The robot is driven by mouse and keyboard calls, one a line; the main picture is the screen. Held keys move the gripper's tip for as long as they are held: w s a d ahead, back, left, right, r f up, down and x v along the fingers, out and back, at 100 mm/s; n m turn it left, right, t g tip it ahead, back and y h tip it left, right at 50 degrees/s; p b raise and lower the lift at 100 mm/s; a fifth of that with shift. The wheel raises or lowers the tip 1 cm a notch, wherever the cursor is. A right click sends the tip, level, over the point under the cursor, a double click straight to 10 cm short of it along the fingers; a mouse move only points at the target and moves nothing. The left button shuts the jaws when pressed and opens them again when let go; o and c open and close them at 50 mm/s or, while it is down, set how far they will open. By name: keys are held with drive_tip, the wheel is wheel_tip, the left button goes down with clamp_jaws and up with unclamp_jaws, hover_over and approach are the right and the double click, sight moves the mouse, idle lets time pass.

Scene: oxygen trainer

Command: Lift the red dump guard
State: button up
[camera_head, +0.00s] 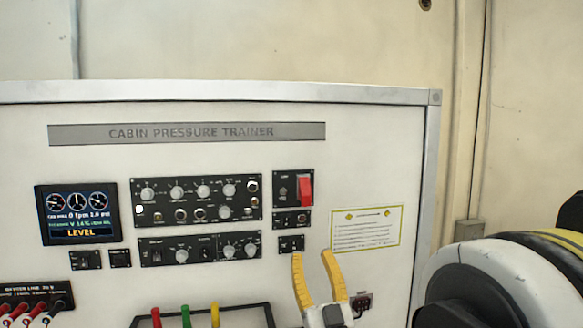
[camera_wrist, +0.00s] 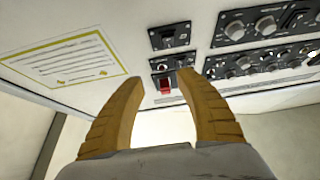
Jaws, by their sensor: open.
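The red dump guard (camera_head: 306,190) sits on a small black panel (camera_head: 283,189) at the right of the trainer's front. It looks shut down over its switch. In the wrist view the red guard (camera_wrist: 166,85) shows between the fingertips, with the picture turned upside down. My gripper (camera_head: 312,256) has yellow fingers, spread apart and empty. In the head view it is below the guard and slightly to its right. In the wrist view the fingertips (camera_wrist: 162,76) flank the guard in the picture, but no contact shows and the distance is hard to tell.
A knob panel (camera_head: 197,200) and a screen (camera_head: 78,214) lie left of the guard. A yellow-bordered placard (camera_head: 367,229) is to its right. Coloured levers (camera_head: 185,317) and red handles (camera_head: 30,312) stand at the lower left. The panel face around the guard is clear.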

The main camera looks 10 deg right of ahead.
sight(306, 205)
drive_tip(key=shift+t, duration=0.9)
drive_tip(key=w+r+p, duration=0.1)
drive_tip(key=r, duration=0.2)
drive_tip(key=w+r+p, duration=0.2)
drive_tip(key=r, duration=0.2)
drive_tip(key=w+r+p, duration=0.1)
drive_tip(key=w+r, duration=0.1)
drive_tip(key=r, duration=0.2)
drive_tip(key=shift+w+p, duration=0.15)
drive_tip(key=shift+p, duration=0.15)
drive_tip(key=shift+c, duration=0.2)
clamp_jaws()
